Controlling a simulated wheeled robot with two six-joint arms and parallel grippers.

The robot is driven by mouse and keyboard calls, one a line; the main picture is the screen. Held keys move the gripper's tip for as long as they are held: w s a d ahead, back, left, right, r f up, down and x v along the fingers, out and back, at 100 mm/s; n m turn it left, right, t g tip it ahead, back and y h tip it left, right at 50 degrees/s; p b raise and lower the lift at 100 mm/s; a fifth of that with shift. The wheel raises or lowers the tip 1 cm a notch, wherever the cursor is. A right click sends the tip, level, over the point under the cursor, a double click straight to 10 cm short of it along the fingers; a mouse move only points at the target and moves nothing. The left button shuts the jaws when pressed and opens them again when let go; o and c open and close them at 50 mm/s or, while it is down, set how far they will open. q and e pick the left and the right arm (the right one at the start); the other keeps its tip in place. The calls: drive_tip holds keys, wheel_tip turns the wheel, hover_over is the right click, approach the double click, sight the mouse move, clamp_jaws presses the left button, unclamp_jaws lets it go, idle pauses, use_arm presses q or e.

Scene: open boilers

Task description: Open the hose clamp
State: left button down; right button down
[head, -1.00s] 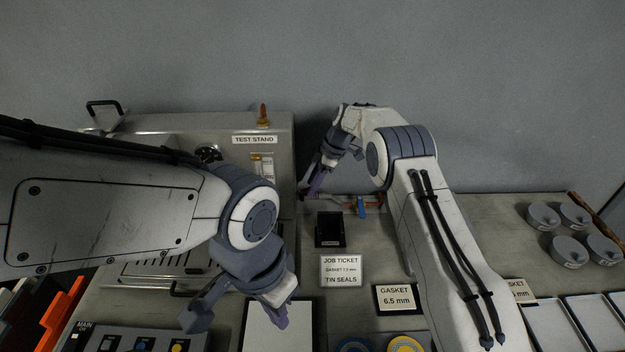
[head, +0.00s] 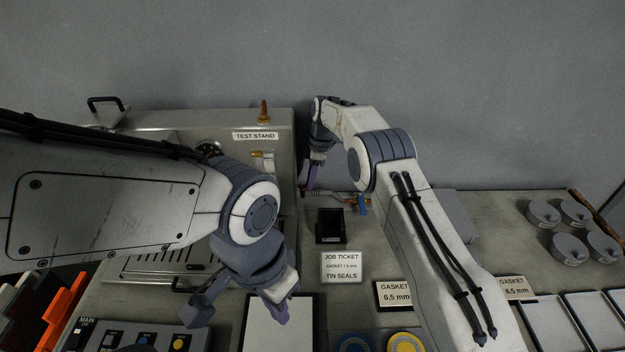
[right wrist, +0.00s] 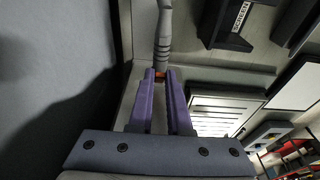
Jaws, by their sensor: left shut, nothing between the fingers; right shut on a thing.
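My right gripper (head: 306,187) is at the right side of the test stand, by the left end of a grey hose (head: 328,194). In the right wrist view, its purple fingers (right wrist: 161,76) are shut on a small orange-red piece, apparently the hose clamp (right wrist: 160,74), at the end of the ribbed grey hose (right wrist: 163,35). The fingers hide most of the clamp, so I cannot tell whether it is open. My left gripper (head: 279,314) is shut and empty, low over the front of the bench, away from the hose.
The test stand (head: 279,160) stands at the left. A blue-handled valve (head: 362,204) is at the hose's right end. A black holder (head: 330,226) and the job ticket sign (head: 341,267) are in front. Several grey round tins (head: 570,249) stand at the right. The wall is close behind.

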drive_tip(key=shift+a+r, duration=0.1)
drive_tip(key=c, duration=0.8)
unclamp_jaws()
drive_tip(key=shift+c, duration=0.2)
drive_tip(key=shift+r+b, duration=0.4)
drive_tip(key=shift+r, duration=0.1)
wheel_tip(320, 180, up, 9)
drive_tip(key=d, duration=0.1)
drive_tip(key=shift+d+r+b, duration=0.15)
drive_tip(key=shift+d+b, duration=0.1)
drive_tip(key=shift+b, duration=0.2)
